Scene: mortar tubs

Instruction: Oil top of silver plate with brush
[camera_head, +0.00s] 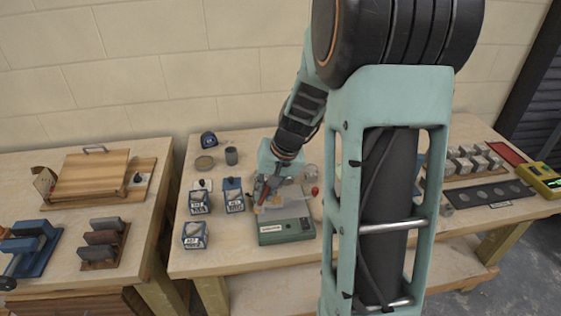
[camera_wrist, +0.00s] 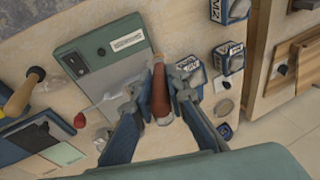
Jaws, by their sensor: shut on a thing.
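My gripper (camera_head: 266,186) is over the middle table, just behind the green scale (camera_head: 284,230). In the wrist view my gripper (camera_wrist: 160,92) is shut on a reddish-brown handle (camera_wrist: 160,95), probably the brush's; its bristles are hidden. The green scale (camera_wrist: 88,52) lies just beyond the fingers in the wrist view.
Blue-and-white boxes (camera_head: 199,203) stand left of the scale. A red-tipped thin tool (camera_wrist: 79,121) lies close to the gripper. Grey cubes (camera_head: 467,160) and a dark strip (camera_head: 487,195) are at right. A wooden press (camera_head: 92,177) is on the left table.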

